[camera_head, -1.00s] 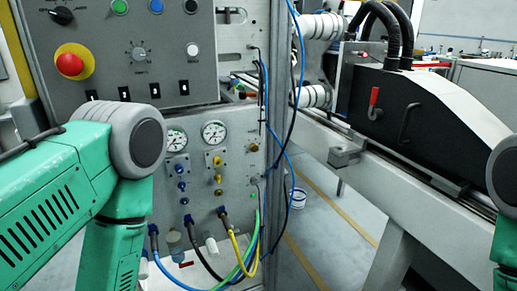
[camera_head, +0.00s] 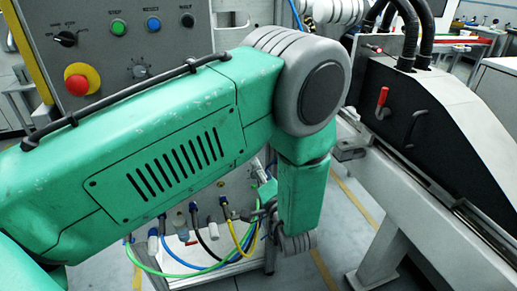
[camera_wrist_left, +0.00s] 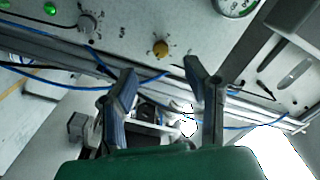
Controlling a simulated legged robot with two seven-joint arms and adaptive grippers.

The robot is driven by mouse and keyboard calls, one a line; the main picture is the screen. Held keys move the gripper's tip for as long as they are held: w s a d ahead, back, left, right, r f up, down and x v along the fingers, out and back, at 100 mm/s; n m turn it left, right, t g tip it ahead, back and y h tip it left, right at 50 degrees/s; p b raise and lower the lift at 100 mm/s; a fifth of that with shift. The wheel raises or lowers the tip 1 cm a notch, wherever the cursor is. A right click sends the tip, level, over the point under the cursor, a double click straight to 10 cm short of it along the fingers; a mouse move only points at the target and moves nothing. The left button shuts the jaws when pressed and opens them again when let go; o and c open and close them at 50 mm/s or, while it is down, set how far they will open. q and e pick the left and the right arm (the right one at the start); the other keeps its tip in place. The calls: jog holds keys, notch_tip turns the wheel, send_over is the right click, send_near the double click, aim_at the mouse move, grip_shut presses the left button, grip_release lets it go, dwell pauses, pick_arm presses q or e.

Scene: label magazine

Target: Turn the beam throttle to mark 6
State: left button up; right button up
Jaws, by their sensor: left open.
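My left gripper (camera_wrist_left: 160,70) is open and empty in the left wrist view, its two fingers apart and short of the panel. A yellow knob (camera_wrist_left: 160,47) with marks around it lies just beyond the fingertips. A grey knob (camera_wrist_left: 87,22) with marks sits further left. In the head view, my left gripper (camera_head: 258,214) is small and partly hidden near the hoses. A grey dial (camera_head: 138,70) with marks is on the upper panel. The lettering is too small to read, so I cannot tell which is the beam throttle. My right gripper is not in view.
A red stop button (camera_head: 77,82) and a black selector (camera_head: 65,38) are on the upper panel. A yellow hose (camera_head: 243,240) and other hoses hang below my arm. A black machine cover with a red lever (camera_head: 382,97) stands at right.

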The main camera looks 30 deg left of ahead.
pick_arm(q)
jog(key=b+x, duration=0.3)
jog(key=x, duration=0.7)
jog(key=shift+w+d+r, duration=0.2)
jog(key=shift+w+d, duration=0.15)
jog(key=shift+d, duration=0.35)
grip_shut()
jog(key=shift+d, duration=0.1)
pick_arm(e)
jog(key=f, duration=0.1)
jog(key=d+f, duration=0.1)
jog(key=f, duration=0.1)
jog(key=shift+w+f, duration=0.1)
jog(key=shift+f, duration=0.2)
